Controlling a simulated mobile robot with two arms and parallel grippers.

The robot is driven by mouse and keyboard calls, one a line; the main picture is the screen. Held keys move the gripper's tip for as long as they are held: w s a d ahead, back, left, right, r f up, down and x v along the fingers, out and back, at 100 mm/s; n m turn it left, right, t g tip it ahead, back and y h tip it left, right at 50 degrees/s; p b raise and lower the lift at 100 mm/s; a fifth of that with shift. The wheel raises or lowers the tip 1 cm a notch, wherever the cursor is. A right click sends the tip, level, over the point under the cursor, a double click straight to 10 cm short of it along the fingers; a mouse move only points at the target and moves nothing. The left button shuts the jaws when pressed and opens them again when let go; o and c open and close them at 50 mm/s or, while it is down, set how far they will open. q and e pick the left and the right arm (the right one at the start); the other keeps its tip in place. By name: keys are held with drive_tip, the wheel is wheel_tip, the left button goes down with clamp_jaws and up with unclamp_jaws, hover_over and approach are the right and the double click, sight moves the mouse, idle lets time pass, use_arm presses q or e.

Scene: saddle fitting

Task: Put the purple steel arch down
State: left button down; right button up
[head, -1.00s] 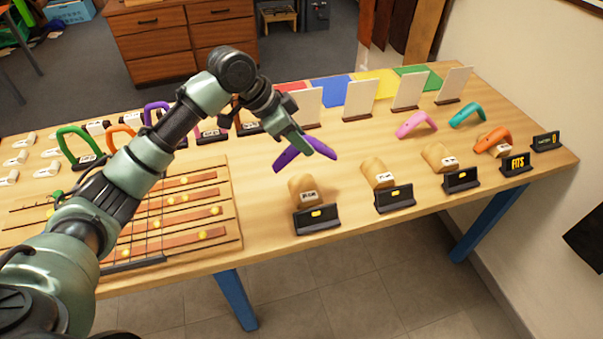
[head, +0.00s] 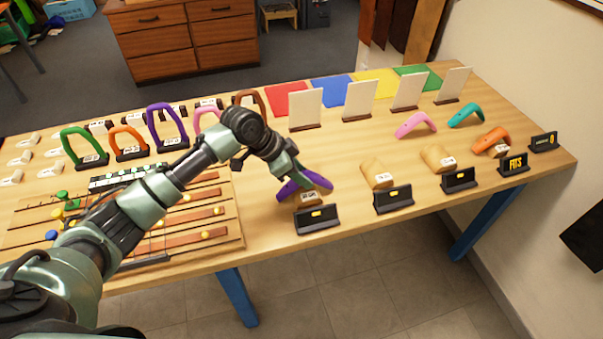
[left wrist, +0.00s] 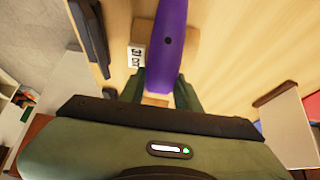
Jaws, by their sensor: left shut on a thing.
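My left gripper (head: 296,180) is shut on a purple arch (head: 318,180) above the leftmost wooden block (head: 308,199), near the table's front edge. The arch lies across the top of this block; I cannot tell whether it rests on it or hovers just over it. In the left wrist view the arch (left wrist: 168,40) runs up from between my fingers, with a dark hole in its band. The block's white label (left wrist: 137,57) shows beside it. Another purple arch (head: 165,124) stands upright in the back-left row. My right gripper is not in view.
Two bare wooden blocks (head: 377,172) (head: 437,157) are to the right. Pink (head: 416,124), teal (head: 466,114) and orange (head: 491,140) arches lie farther right. White panels (head: 305,108) stand behind.

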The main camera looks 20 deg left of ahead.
use_arm(q)
drive_tip(key=c, duration=1)
unclamp_jaws()
drive_tip(key=b+v, duration=0.1)
drive_tip(key=v, duration=1.1)
drive_tip(key=shift+b, duration=0.4)
drive_tip(key=shift+s, duration=0.1)
